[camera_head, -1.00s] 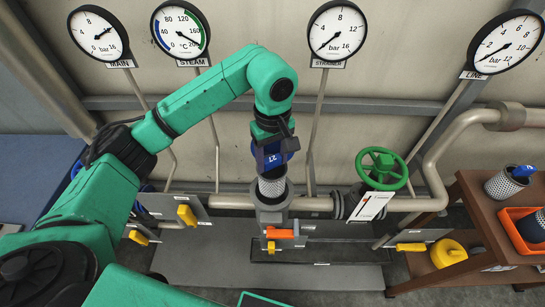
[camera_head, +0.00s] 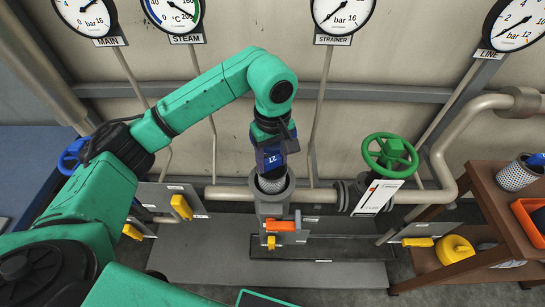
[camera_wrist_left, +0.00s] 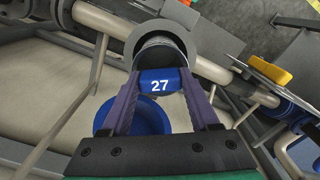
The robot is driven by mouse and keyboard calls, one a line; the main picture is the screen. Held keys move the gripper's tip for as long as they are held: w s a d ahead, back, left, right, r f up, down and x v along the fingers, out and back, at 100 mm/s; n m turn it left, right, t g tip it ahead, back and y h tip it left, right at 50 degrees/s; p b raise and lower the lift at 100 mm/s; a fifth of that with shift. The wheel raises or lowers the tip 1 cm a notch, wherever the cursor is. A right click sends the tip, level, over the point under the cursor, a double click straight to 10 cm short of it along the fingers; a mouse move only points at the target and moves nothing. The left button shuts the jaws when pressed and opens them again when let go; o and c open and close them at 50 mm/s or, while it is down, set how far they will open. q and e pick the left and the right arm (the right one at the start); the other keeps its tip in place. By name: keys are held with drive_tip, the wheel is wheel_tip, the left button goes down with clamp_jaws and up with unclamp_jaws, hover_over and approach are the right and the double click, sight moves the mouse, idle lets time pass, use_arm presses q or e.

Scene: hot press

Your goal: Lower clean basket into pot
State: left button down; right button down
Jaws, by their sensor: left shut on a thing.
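The clean basket (camera_head: 271,185) is a grey mesh cylinder with a blue handle tag marked 27 (camera_head: 275,160). My left gripper (camera_head: 273,153) is shut on this handle, directly above the pot (camera_head: 272,208). The basket's lower part is inside the grey pot's open mouth, hidden by its wall; a short band of mesh shows above. In the left wrist view, both fingers hold the blue 27 handle (camera_wrist_left: 160,84), with the round pot mouth (camera_wrist_left: 137,35) just beyond it. My right gripper is not in view.
An orange handle (camera_head: 281,226) sits on the pot's front. A green handwheel valve (camera_head: 390,154) stands to the right on the pipe. A wooden shelf (camera_head: 490,195) at right holds another mesh basket (camera_head: 516,175) and an orange bin. Gauges line the wall.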

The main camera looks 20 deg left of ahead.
use_arm(q)
drive_tip(key=shift+f, duration=0.15)
drive_tip(key=shift+f+b, duration=2.25)
drive_tip(key=shift+f, duration=0.2)
drive_tip(key=shift+c, duration=0.2)
unclamp_jaws()
wheel_tip(320, 180, up, 9)
drive_tip(key=p, duration=0.5)
drive_tip(key=shift+r, duration=0.15)
